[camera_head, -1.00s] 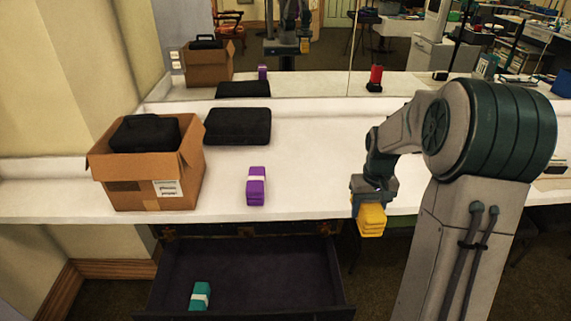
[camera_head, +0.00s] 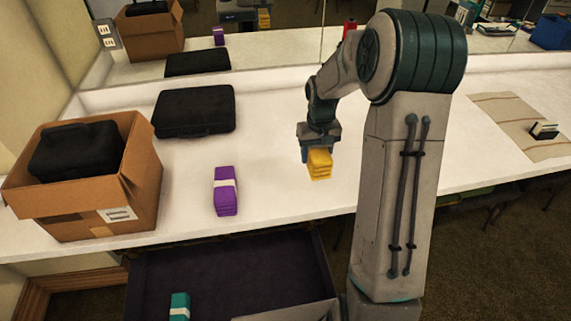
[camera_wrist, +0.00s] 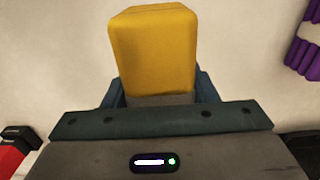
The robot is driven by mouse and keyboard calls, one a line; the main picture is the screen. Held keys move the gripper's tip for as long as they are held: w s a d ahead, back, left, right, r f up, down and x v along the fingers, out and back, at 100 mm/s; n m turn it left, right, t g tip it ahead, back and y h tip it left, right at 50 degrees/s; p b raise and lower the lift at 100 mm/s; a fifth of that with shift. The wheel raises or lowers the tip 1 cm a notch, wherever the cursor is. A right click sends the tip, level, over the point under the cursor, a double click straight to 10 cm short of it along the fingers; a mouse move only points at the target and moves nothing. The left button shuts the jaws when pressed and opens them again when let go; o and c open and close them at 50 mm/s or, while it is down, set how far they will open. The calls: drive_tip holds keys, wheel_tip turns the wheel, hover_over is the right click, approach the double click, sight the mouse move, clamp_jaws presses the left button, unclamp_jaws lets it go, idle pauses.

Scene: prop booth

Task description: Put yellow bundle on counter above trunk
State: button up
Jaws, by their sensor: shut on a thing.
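The yellow bundle (camera_head: 319,165) is held in my gripper (camera_head: 318,148), which is shut on it. In the head view it shows in front of the white counter (camera_head: 270,125), right of the purple bundle; I cannot tell whether it touches the surface. In the wrist view the yellow bundle (camera_wrist: 152,50) fills the upper middle between the fingers, with pale counter around it. The open trunk (camera_head: 235,275), with a dark inside, is below the counter's front edge. A teal bundle (camera_head: 179,307) lies in it at the left.
A purple bundle (camera_head: 225,192) stands on the counter left of my gripper. A cardboard box (camera_head: 135,190) holding a black case (camera_head: 75,152) is further left. A flat black case (camera_head: 195,112) lies behind. A beige mat (camera_head: 515,115) lies far right. A mirror backs the counter.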

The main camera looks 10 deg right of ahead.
drive_tip(key=w+a+f, duration=0.2)
drive_tip(key=a, duration=0.1)
drive_tip(key=w+a+f+p, duration=0.1)
drive_tip(key=w+a+f, duration=0.1)
drive_tip(key=shift+w+a+f, duration=0.1)
drive_tip(key=shift+a, duration=0.1)
drive_tip(key=shift+f+p, duration=0.3)
drive_tip(key=shift+f, duration=1.7)
drive_tip(key=shift+f, duration=0.1)
drive_tip(key=o, duration=1.1)
wheel_tip(320, 180, up, 12)
drive_tip(key=s+r+t, duration=0.1)
drive_tip(key=s+r, duration=0.9)
drive_tip(key=s, duration=0.2)
drive_tip(key=s+r+t, duration=0.1)
drive_tip(key=s+t, duration=0.1)
drive_tip(key=s, duration=1.4)
drive_tip(key=shift+s+b, duration=0.4)
drive_tip(key=shift+b, duration=0.05)
